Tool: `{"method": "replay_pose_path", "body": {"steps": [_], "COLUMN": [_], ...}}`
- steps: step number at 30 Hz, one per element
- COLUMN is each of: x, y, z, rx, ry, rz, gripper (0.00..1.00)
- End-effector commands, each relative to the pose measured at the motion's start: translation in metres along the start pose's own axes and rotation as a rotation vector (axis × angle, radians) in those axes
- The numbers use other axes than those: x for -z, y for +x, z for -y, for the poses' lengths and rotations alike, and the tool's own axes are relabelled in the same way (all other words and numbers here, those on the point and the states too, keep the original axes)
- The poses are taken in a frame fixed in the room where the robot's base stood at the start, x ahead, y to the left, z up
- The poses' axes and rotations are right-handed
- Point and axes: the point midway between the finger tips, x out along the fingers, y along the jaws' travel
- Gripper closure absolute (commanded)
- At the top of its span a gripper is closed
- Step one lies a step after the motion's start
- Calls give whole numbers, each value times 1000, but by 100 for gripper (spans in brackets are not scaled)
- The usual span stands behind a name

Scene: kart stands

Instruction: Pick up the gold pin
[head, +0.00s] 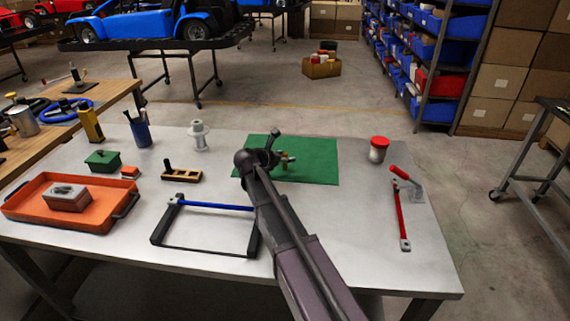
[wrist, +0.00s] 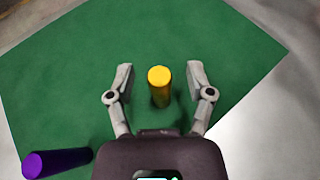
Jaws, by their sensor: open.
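The gold pin (wrist: 159,85) stands upright on the green mat (wrist: 215,30) in the wrist view. My gripper (wrist: 160,80) is open, with one finger on each side of the pin and a visible gap to both. In the head view my gripper (head: 275,153) is over the left part of the green mat (head: 318,170).
A blue-barred frame (head: 215,205), an orange tray (head: 45,215), a red-lidded jar (head: 378,149) and a red-handled tool (head: 400,210) are on the grey table.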

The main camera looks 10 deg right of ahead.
Motion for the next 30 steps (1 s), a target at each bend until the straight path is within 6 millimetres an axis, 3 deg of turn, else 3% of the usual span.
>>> {"method": "replay_pose_path", "body": {"steps": [12,19,30], "x": [0,0,0], "y": [-1,-1,-1], "z": [0,0,0], "rx": [-1,-1,-1], "ry": [0,0,0], "rz": [0,0,0], "gripper": [32,100,100]}}
